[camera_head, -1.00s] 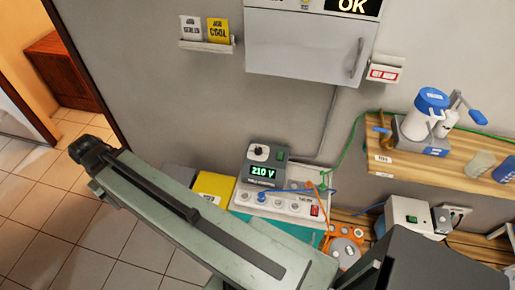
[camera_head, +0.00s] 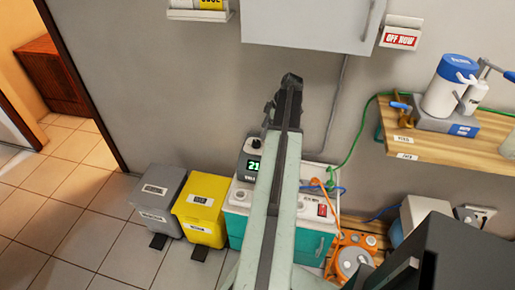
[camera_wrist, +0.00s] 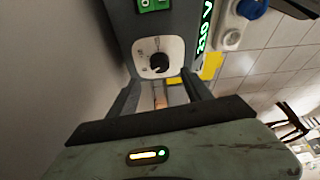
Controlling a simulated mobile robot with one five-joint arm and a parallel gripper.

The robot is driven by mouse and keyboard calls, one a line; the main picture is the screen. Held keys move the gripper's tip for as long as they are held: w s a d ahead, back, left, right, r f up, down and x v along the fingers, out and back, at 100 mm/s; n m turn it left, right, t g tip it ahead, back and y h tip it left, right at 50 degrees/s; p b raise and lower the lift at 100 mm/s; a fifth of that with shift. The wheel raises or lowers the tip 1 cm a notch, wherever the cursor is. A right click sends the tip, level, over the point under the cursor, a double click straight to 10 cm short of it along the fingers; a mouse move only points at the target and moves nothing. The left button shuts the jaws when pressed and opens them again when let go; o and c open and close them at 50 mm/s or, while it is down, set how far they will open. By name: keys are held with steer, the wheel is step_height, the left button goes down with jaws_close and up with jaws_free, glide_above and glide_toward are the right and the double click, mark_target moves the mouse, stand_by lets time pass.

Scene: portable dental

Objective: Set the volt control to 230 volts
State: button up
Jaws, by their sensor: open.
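The volt control is a grey box (camera_head: 246,158) on the white-topped cabinet, partly hidden behind my arm in the head view. Its green display (camera_head: 252,165) shows "21", with the rest covered. In the wrist view the box (camera_wrist: 122,22) carries a black round knob (camera_wrist: 159,63) on a white dial plate (camera_wrist: 148,45). The green display (camera_wrist: 204,28) stands sideways there and seems to read 210 V. My gripper (camera_wrist: 163,88) is open and empty, its two fingers pointing toward the knob, with the knob apart from them and roughly between them. In the head view my gripper (camera_head: 290,80) is seen from behind.
A green switch (camera_wrist: 153,4) is beside the dial. White sockets and a red switch (camera_head: 322,210) line the cabinet top. Grey (camera_head: 160,200) and yellow (camera_head: 202,208) bins stand left. A wall cabinet (camera_head: 300,20) hangs above; a wooden shelf (camera_head: 440,150) is at right.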

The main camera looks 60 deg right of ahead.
mark_target(257, 142)
steer(key=b+x, duration=0.6)
steer(key=x, duration=0.1)
steer(key=shift+s+f+b, duration=0.15)
steer(key=shift+b, duration=0.15)
steer(key=shift+w+f+b, duration=0.25)
steer(key=shift+f+b, duration=0.05)
steer(key=shift+b, duration=0.05)
steer(key=shift+r, duration=0.1)
